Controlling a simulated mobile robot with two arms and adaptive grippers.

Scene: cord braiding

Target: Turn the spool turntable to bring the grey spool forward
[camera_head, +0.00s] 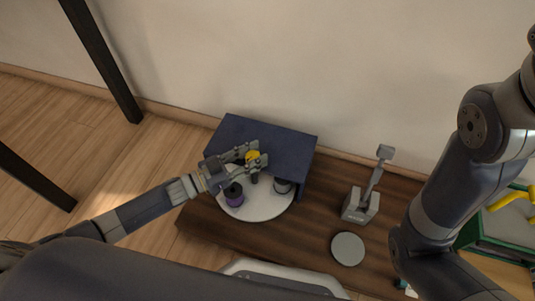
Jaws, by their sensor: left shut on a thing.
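The spool turntable (262,208) is a pale round disc, partly under a dark blue box-like cover (268,137). A purple spool (234,200) with a dark top stands at its front left. A grey spool (282,187) stands at its right side, by the cover's right wall. A dark post (255,178) rises near the middle. My left gripper (259,154) reaches in from the left above the disc. Its fingers are closed around a yellow spool (253,156) towards the back of the disc. My right gripper is out of view; only the right arm shows.
A brown wooden table (307,232) carries the turntable. To its right stand a grey block with a tilted lever (360,206) and a round grey disc (348,249). A green-edged box with yellow parts (504,222) is at far right. My right arm hangs over the table's right side.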

